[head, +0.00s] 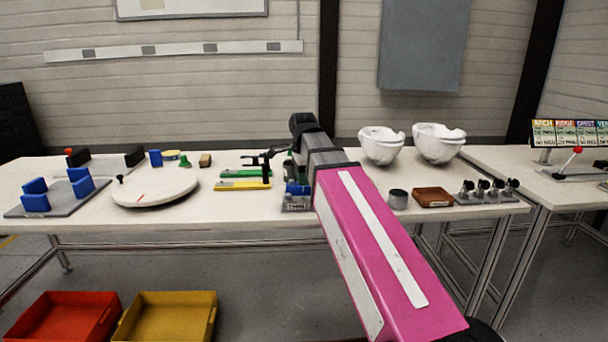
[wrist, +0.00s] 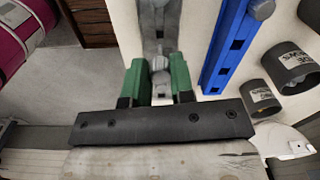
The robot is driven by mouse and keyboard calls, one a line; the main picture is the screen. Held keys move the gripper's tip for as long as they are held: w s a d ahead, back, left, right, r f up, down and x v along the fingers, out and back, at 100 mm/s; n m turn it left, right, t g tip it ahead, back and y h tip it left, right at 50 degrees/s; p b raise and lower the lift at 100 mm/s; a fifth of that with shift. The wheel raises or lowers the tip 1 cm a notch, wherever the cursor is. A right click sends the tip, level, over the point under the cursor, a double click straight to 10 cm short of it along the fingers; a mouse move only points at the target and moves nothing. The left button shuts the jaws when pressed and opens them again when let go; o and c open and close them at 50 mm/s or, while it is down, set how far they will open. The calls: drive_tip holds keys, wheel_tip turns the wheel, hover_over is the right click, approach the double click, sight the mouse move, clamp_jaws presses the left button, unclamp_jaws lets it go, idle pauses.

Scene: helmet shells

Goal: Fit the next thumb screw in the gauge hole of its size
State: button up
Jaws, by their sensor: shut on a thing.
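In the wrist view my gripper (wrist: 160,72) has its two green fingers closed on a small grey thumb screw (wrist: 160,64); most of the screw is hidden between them. The fingers are over a grey strip with dark openings (wrist: 158,22). I cannot tell whether the screw touches it. A blue bar with dark square holes (wrist: 228,45) lies to the right, with a grey round knob (wrist: 262,8) by its top end. In the head view my arm hides most of the gripper. Green (head: 240,173) and yellow (head: 242,185) bars lie left of it.
Two labelled dark cups (wrist: 292,66) stand right of the blue bar in the wrist view. In the head view, a grey cup (head: 398,199), a brown tray (head: 433,197), a rack of several dark-knobbed pieces (head: 485,191) and white shells (head: 381,146) stand right. A round white turntable (head: 155,190) is left.

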drive_tip(key=shift+f, duration=2.7)
idle(2.8)
drive_tip(key=o, duration=0.9)
drive_tip(key=shift+o, duration=0.2)
drive_tip(key=shift+r, duration=0.1)
wheel_tip(320, 180, up, 10)
drive_tip(key=shift+s+r, duration=0.1)
drive_tip(key=shift+r, duration=0.2)
drive_tip(key=shift+s, duration=0.1)
